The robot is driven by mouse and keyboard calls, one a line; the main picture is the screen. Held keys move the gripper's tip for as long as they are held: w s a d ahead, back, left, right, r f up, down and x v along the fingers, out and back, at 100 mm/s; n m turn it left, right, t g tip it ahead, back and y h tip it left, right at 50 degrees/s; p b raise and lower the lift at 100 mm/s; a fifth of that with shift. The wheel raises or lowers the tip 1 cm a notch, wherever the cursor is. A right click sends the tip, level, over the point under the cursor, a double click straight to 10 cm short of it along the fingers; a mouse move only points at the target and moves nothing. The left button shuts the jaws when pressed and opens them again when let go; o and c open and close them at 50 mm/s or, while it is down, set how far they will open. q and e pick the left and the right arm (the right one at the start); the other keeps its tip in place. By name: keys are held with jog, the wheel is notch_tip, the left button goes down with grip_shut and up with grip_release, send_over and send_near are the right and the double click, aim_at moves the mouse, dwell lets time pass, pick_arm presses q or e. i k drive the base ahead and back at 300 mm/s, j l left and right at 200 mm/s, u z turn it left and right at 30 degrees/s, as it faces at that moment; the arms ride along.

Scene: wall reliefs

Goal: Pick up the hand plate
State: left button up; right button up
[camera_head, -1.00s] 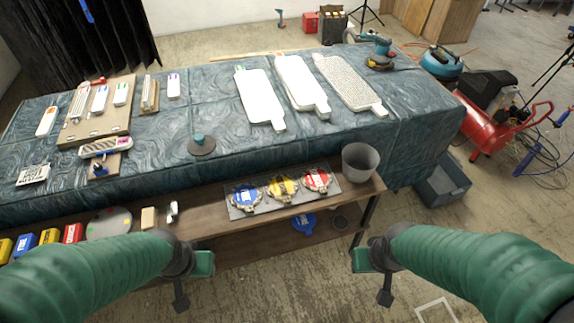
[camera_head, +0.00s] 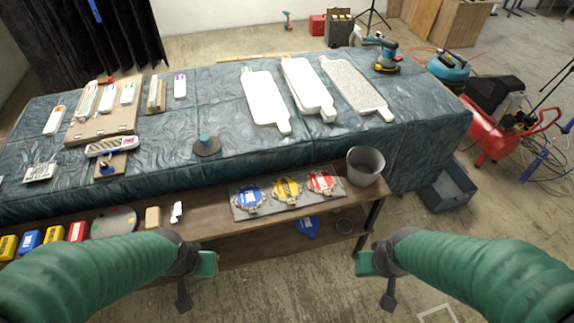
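No thing is marked as the hand plate, and I cannot tell for sure which one it is. Three flat white boards with short handles lie further back: a left one (camera_head: 264,100), a middle one (camera_head: 309,88) and a perforated right one (camera_head: 354,88). My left gripper (camera_head: 194,280) and my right gripper (camera_head: 371,280) hang in front of the lower shelf, apart from all these. I see nothing held, and their finger gap is unclear.
The blue covered table (camera_head: 240,168) stands behind a lower wooden shelf (camera_head: 215,222). The shelf bears a grey tray (camera_head: 240,213) with blue, yellow and red discs, a grey bucket (camera_head: 364,166) and small coloured boxes. A red compressor (camera_head: 500,142) stands at the right.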

aim_at(207, 145)
jog(key=i+l+z, duration=0.1)
jog(key=i, duration=1.4)
